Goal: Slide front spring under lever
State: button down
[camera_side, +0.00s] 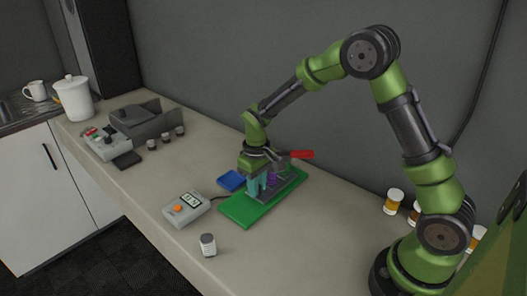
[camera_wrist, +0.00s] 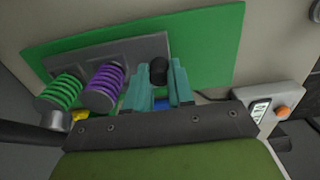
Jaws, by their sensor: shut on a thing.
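My gripper (camera_side: 258,187) points down over the grey fixture on the green base plate (camera_side: 247,208). In the wrist view its teal fingers (camera_wrist: 159,88) are closed around a part with a black round end (camera_wrist: 159,70) and a bit of blue below, apparently the front spring; the fingers hide most of it. A purple spring (camera_wrist: 103,86) and a green spring (camera_wrist: 63,90) sit side by side on the grey fixture, left of the fingers. The lever's red handle (camera_side: 301,154) sticks out to the right behind my gripper; its contact end is hidden.
A grey box with a display and orange button (camera_side: 187,207) stands left of the plate, near a blue tray (camera_side: 231,181). A small jar (camera_side: 208,245) stands at the front. Orange-labelled bottles (camera_side: 394,201) stand near my base. The bench's front middle is mostly clear.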

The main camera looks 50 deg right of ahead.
jog(key=shift+d, duration=0.35)
jog(key=c, duration=1)
grip_release()
jog(key=shift+a, duration=0.1)
notch_tip(320, 180, up, 17)
